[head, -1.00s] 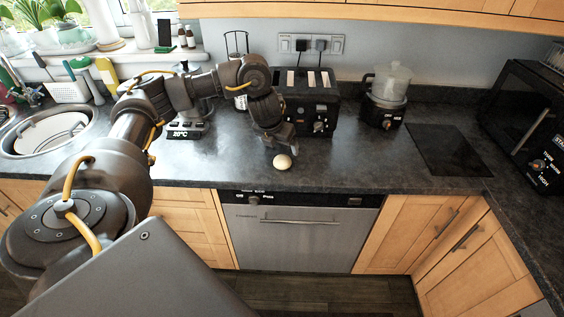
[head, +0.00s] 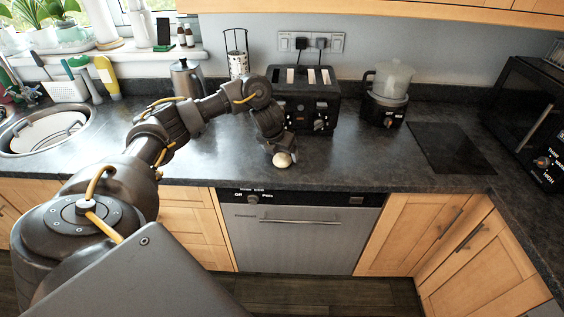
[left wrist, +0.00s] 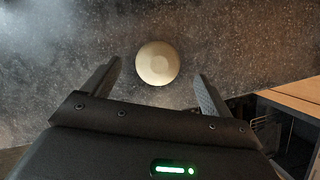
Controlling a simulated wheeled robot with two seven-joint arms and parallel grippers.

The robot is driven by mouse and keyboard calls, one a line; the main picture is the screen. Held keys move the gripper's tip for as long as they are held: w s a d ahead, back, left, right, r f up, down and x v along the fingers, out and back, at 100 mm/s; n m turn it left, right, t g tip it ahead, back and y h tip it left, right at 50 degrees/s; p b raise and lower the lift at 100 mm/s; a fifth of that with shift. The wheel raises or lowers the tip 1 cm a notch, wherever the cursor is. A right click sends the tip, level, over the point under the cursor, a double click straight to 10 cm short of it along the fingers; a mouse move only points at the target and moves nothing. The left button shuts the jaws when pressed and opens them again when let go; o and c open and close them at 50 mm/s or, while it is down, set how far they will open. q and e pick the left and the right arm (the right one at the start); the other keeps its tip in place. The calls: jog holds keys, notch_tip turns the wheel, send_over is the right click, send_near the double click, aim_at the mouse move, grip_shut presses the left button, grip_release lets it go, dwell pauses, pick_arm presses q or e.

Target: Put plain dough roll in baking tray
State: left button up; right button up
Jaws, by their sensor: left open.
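The plain dough roll (head: 282,159) is a small pale round thing on the dark worktop, near its front edge above the dishwasher. In the left wrist view the roll (left wrist: 158,63) lies just beyond and between the fingertips, apart from both fingers. My left gripper (head: 280,149) is low over the worktop at the roll; in the left wrist view the gripper (left wrist: 157,75) is open and empty. My right gripper is not in view. I cannot make out a baking tray in either view.
A black toaster (head: 305,97) stands close behind my left gripper. A steamer-like appliance (head: 388,95) and a dark flat panel (head: 450,148) are to the right, with a microwave (head: 530,115) at the far right. The round sink (head: 45,130) is at left. The worktop right of the roll is clear.

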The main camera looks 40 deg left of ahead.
aim_at(282, 159)
pick_arm(q)
jog(key=x, duration=0.3)
jog(key=shift+a, duration=0.15)
jog(key=shift+c, duration=0.5)
jog(key=c, duration=1.1)
jog(key=shift+r, duration=0.1)
jog(key=shift+r, duration=0.1)
